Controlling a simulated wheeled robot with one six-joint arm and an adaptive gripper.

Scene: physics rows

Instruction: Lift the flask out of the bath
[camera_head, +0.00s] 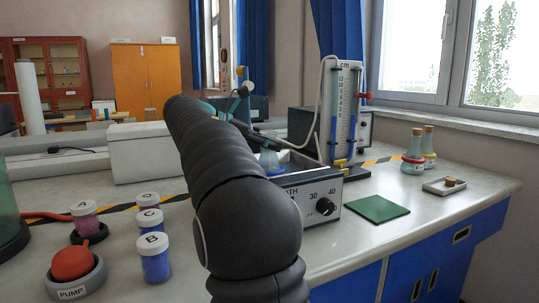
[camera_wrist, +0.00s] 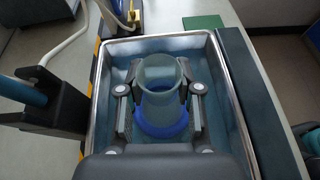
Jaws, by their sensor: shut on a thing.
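The flask (camera_wrist: 162,72) is clear glass with a blue ring (camera_wrist: 163,122) around its lower part. In the wrist view it is inside the steel-rimmed bath (camera_wrist: 222,68), mouth toward the camera. My gripper (camera_wrist: 160,92) is shut on the flask, one finger on each side. I cannot tell whether the flask's base touches the bath floor. In the head view the flask (camera_head: 269,161) shows low behind the bath's front panel (camera_head: 312,200), which has a dial. My arm hides much of the bath and the gripper there.
A graduated column stand (camera_head: 344,115) is right behind the bath. A green mat (camera_head: 377,208), a small tray (camera_head: 444,186) and two stoppered flasks (camera_head: 413,152) lie to the right. Lidded jars (camera_head: 154,257) and a red pump bulb (camera_head: 72,262) stand at left.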

